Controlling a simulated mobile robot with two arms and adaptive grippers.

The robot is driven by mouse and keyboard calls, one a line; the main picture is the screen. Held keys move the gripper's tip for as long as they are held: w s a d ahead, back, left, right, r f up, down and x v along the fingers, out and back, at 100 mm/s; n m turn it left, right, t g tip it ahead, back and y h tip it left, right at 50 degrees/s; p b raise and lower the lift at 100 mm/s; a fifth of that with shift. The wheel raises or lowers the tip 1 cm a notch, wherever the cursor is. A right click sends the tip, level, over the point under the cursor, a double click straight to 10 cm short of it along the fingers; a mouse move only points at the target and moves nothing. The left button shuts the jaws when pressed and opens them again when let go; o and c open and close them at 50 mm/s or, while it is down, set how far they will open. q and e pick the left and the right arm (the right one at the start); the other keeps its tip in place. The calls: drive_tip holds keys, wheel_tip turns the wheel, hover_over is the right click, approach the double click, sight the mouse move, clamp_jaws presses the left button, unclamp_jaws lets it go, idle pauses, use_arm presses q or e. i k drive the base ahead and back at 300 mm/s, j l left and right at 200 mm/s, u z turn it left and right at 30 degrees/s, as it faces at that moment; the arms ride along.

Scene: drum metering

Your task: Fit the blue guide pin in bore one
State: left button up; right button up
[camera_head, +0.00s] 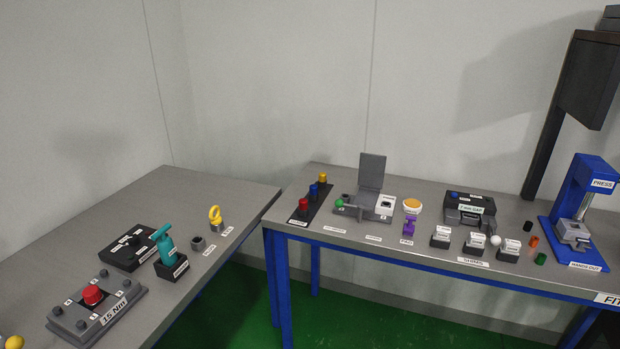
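The blue guide pin (313,191) stands upright on a black holder (321,203) at the left of the right-hand bench, between a red pin (303,205) and a yellow pin (322,179). I cannot tell which part is bore one; the labels are too small to read. Neither of my grippers is in view.
The left bench (120,212) holds a teal tool (165,244) and a red-button box (95,306). A gap separates the benches.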

sight(313, 188)
drive_tip(key=i+j, duration=0.1)
drive_tip(key=i, duration=0.6)
drive_tip(key=i+j, duration=0.1)
drive_tip(key=i, duration=0.65)
drive_tip(key=j+u, duration=0.05)
